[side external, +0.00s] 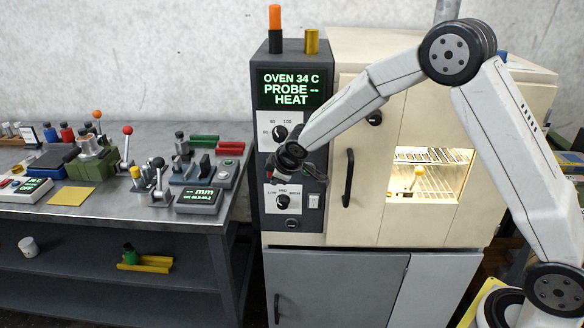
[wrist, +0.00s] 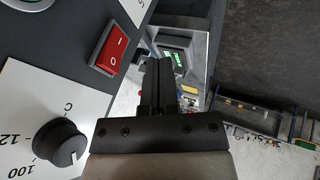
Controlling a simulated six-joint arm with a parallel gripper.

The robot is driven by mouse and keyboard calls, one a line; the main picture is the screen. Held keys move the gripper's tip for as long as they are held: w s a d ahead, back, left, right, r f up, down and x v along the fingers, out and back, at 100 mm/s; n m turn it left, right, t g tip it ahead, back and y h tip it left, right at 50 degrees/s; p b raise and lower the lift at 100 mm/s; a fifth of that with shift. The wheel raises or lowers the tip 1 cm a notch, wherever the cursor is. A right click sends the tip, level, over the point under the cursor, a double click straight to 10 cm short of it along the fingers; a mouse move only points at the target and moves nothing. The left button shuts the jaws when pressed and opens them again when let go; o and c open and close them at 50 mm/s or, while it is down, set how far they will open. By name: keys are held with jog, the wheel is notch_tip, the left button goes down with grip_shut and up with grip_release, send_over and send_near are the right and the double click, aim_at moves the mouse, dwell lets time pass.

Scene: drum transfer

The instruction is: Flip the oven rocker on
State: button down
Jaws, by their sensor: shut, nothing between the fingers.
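The red oven rocker (wrist: 113,48), marked I and O, is on the dark control panel in the wrist view. I cannot tell which side is pressed in. In the side view it is not clearly visible behind my wrist. My gripper (side external: 279,180) is in front of the oven panel, between the upper and lower dials. In the wrist view my gripper (wrist: 160,68) has its fingers shut and empty, to the right of the red rocker and apart from it in the picture. The oven display (side external: 290,89) reads OVEN 34 C, PROBE --, HEAT.
The temperature knob (wrist: 60,142) is close by at lower left in the wrist view. The LOW/MED/HIGH knob (side external: 283,201) and a white rocker (side external: 314,201) are below my gripper. The oven door handle (side external: 348,178) stands out on the right. A cluttered bench (side external: 120,208) is left.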

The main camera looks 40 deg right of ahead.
jog(key=s+a+f+v, duration=0.1)
jog(key=v, duration=0.6)
jog(key=shift+s+r, duration=0.3)
jog(key=shift+r, duration=0.05)
jog(key=s+d+f+m+g, duration=0.1)
jog(key=s+m, duration=0.3)
jog(key=s, duration=0.7)
jog(key=s+d+f+m+g, duration=0.2)
jog(key=s+f+m+g, duration=0.1)
jog(key=s, duration=0.9)
jog(key=shift+s+f+m+y, duration=0.3)
jog(key=shift+f+m+y, duration=0.1)
jog(key=shift+f+m, duration=0.1)
